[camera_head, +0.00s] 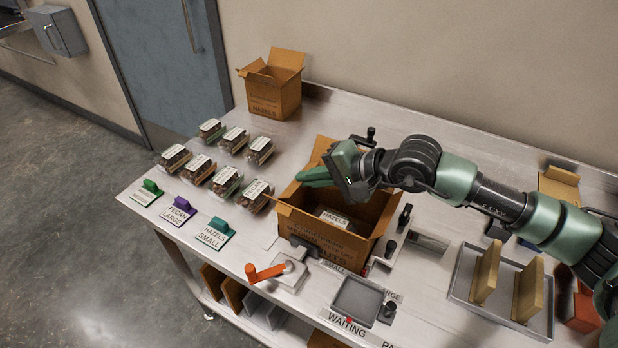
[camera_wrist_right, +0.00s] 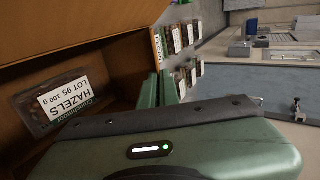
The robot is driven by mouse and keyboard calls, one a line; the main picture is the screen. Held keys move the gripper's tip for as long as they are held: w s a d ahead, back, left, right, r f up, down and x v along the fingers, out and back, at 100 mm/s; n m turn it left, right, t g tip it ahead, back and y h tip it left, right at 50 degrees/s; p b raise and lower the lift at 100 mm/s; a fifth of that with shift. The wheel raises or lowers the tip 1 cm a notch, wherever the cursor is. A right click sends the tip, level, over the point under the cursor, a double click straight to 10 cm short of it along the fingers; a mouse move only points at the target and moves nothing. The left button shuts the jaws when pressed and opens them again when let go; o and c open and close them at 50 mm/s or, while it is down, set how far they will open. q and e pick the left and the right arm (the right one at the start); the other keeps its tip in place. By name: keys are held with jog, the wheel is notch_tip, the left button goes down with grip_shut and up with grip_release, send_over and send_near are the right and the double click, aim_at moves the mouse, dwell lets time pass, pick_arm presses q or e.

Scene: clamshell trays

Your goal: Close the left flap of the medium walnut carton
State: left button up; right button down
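The medium walnut carton (camera_head: 322,250) stands open at the middle of the bench, with a clamshell labelled HAZELS (camera_head: 337,219) inside. Its left flap (camera_head: 283,204) sticks outward to the left, seen nearly edge-on. Its back flap (camera_head: 321,150) stands up, partly hidden behind my right gripper. My right gripper (camera_head: 308,178) is above the carton's open top, with its green fingers together, pointing left. In the right wrist view the fingers (camera_wrist_right: 158,90) are close together, with nothing seen between them. The HAZELS clamshell (camera_wrist_right: 55,100) lies inside the carton there. My left gripper is not in view.
Several filled clamshells (camera_head: 225,181) stand left of the carton, beside coloured sign holders (camera_head: 215,233). A second open carton (camera_head: 272,92) stands at the back. An orange-handled device (camera_head: 267,272), a small grey tray (camera_head: 357,300) and a larger tray (camera_head: 462,290) are in front and right.

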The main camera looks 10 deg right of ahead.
jog(key=c, duration=1.6)
grip_release()
jog(key=shift+c, duration=0.2)
jog(key=b+v, duration=0.2)
jog(key=v, duration=0.5)
jog(key=shift+s+d+r, duration=0.2)
jog(key=shift+d, duration=0.1)
